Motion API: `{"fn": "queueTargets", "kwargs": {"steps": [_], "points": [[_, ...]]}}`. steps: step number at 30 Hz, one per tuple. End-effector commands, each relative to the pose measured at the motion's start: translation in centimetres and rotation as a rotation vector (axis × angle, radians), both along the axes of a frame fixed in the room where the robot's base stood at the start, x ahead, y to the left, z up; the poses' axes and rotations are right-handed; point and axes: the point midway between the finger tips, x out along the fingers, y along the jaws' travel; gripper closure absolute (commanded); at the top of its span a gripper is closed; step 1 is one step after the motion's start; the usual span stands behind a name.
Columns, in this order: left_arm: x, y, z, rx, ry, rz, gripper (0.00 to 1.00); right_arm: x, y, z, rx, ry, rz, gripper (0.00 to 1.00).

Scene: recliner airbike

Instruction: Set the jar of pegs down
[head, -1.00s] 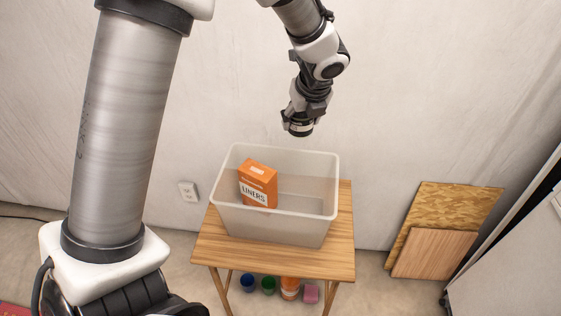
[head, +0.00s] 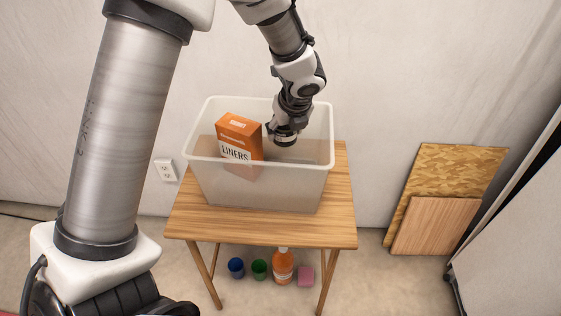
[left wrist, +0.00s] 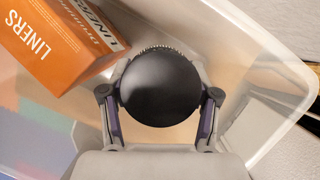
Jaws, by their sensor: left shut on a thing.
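My left gripper (head: 283,138) reaches down from above into the clear plastic bin (head: 205,180), right of the orange liners box. In the left wrist view its two fingers (left wrist: 160,102) are shut on the sides of the jar of pegs (left wrist: 161,84). I see the jar's round black lid from above, with a thin row of small pale ends along its far edge. The jar's body is hidden under the lid, so I cannot tell whether it touches the bin floor. In the head view the jar is hidden by the gripper. My right gripper is not in view.
The orange liners box (head: 240,138) stands in the left part of the bin, close to the jar. The bin stands on a wooden table (head: 260,229).

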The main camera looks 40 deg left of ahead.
Motion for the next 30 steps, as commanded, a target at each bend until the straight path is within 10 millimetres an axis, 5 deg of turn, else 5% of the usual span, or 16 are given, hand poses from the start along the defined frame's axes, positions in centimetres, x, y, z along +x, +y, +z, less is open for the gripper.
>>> {"fn": "queueTargets", "kwargs": {"steps": [3,15,27,28,30], "points": [[0.0,0.0,-4.0,0.0,0.002,-0.001,0.93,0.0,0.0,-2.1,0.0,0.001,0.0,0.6],[0.0,0.0,-10.4,-0.001,0.001,0.0,0.93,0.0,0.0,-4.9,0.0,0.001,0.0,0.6],[0.0,0.0,-10.9,-0.001,-0.001,0.001,0.93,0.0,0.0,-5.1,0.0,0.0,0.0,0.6],[0.0,0.0,-10.8,-0.001,-0.001,0.001,0.28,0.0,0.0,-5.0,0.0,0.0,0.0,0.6],[0.0,0.0,-10.7,-0.001,-0.001,0.001,0.14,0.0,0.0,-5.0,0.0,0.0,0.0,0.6]]}}
